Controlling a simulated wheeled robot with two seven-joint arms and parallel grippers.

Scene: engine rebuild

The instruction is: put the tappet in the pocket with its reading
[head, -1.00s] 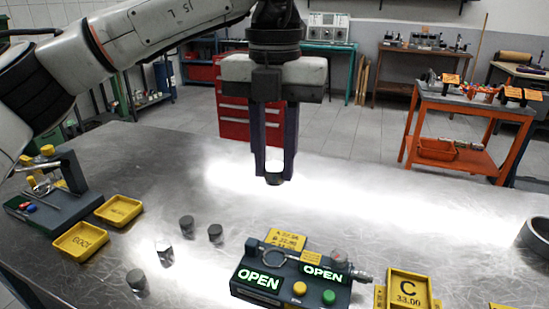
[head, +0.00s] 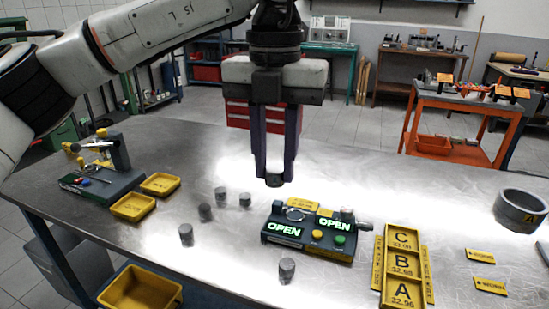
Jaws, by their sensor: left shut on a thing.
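My left gripper (head: 274,172) is shut on a dark grey tappet (head: 274,181), held upright above the table behind the measuring unit. The measuring unit (head: 292,251) has a ring gauge on top, two green displays reading OPEN, and a yellow and a green button. To its right lies a yellow pocket tray (head: 384,291) with pockets marked C, B and A. C reads 33.00; the smaller figures on B and A look like 32.98 and 32.96. Several loose grey tappets, such as one at the front (head: 287,269) and one at left (head: 186,234), stand on the table. My right gripper is out of view.
A fixture (head: 115,185) and two small yellow trays (head: 133,208) are at the left. A grey ring (head: 520,210) and yellow labels (head: 481,256) lie at the right. A yellow bin (head: 140,289) is below the table edge. The table's far middle is clear.

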